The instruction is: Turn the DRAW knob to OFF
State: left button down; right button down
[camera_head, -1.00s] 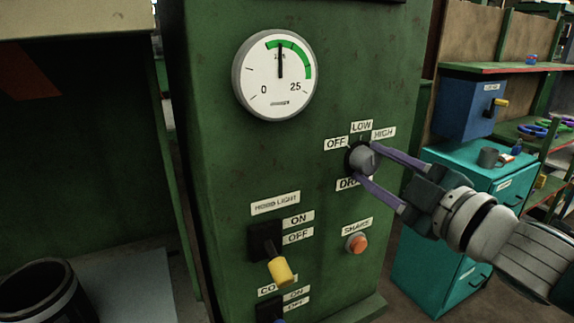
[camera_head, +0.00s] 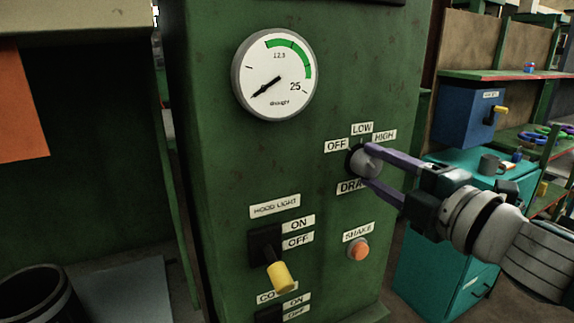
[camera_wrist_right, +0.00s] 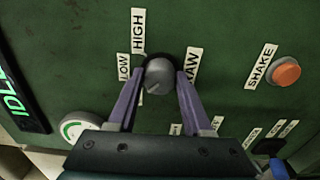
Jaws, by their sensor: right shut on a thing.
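The DRAW knob (camera_head: 361,162) is a round grey knob on the green panel, under the OFF (camera_head: 337,145), LOW (camera_head: 362,128) and HIGH (camera_head: 384,136) labels. My right gripper (camera_head: 368,167) comes in from the right and is shut on the knob, one purple finger above and one below. The right wrist view shows the knob (camera_wrist_right: 159,76) between the two fingertips. I cannot tell clearly which label the knob points at. The fingers partly cover the DRAW label. The gauge (camera_head: 276,75) needle points to the lower left. My left gripper is not in view.
Below the knob is the orange SHAKE button (camera_head: 359,250). A yellow-tipped HOOD LIGHT lever (camera_head: 280,274) sticks out at the lower left. A teal cabinet (camera_head: 440,262) stands at the right behind my arm. An orange sheet (camera_head: 20,105) hangs at the far left.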

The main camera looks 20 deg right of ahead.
dwell(0.3)
jog(key=shift+c, duration=1.6)
grip_release()
jog(key=s+b, duration=0.1)
jog(key=s, duration=0.9)
jog(key=shift+d+b, duration=0.35)
jog(key=shift+d, duration=0.05)
